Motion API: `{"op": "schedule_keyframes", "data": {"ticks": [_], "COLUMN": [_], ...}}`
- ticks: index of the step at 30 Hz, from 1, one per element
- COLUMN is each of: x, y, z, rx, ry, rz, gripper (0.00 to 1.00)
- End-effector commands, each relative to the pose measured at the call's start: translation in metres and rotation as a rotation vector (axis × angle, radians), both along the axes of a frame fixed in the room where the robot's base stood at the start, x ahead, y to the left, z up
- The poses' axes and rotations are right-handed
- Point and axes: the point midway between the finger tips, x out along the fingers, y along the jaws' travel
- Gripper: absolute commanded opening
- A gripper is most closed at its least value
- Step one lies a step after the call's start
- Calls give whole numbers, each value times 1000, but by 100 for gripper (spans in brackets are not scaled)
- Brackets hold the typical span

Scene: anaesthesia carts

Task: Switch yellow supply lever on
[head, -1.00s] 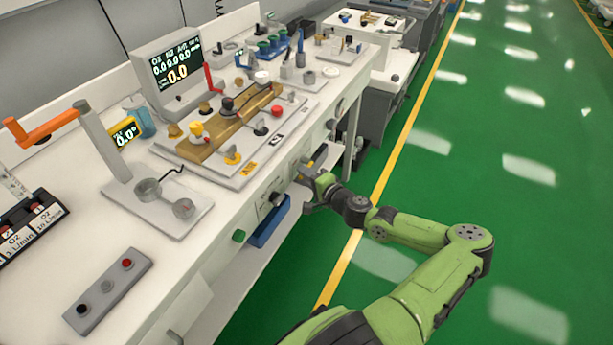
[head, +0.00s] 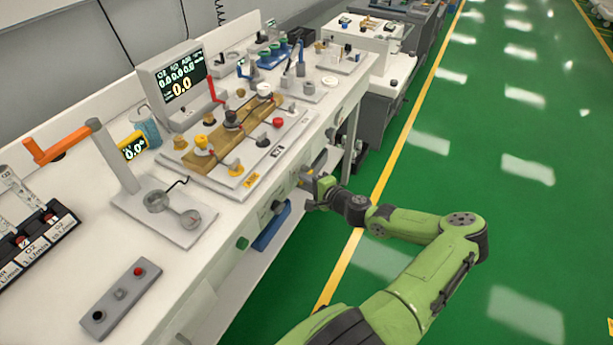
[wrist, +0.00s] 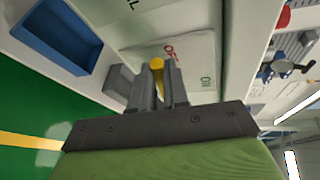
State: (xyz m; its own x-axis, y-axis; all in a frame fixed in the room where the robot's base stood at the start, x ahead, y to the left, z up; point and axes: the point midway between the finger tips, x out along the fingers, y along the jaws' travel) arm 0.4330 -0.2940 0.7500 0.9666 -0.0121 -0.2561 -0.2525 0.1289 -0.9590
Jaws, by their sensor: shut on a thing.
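The yellow lever (wrist: 157,63) shows in the wrist view as a round yellow end between my gripper's fingertips. It sits in front of a pale plate (wrist: 190,55) on the cart's front, which carries red OFF lettering and green ON lettering. My gripper (wrist: 163,80) is shut on the lever; the fingers hide most of its shaft. In the head view my gripper (head: 312,180) is at the cart's front face, below the worktop edge. The lever cannot be made out clearly there.
A blue bin (head: 271,227) hangs below the front panel, left of my gripper; it also shows in the wrist view (wrist: 58,36). The white worktop (head: 190,255) above carries a brass manifold (head: 222,135), a display (head: 178,85) and an orange-handled crank (head: 62,143). The green floor to the right is clear.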

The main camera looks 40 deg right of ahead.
Motion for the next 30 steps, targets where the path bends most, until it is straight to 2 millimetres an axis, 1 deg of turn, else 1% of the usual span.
{"op": "schedule_keyframes", "data": {"ticks": [1,9,21,30], "x": [0,2,8,13], "y": [-1,-7,-22,-36], "z": [11,24,36,40], "rx": [35,273,631,900], "ry": [20,104,228,322], "rz": [1,0,0,-1], "gripper": [0,0,0,0]}}
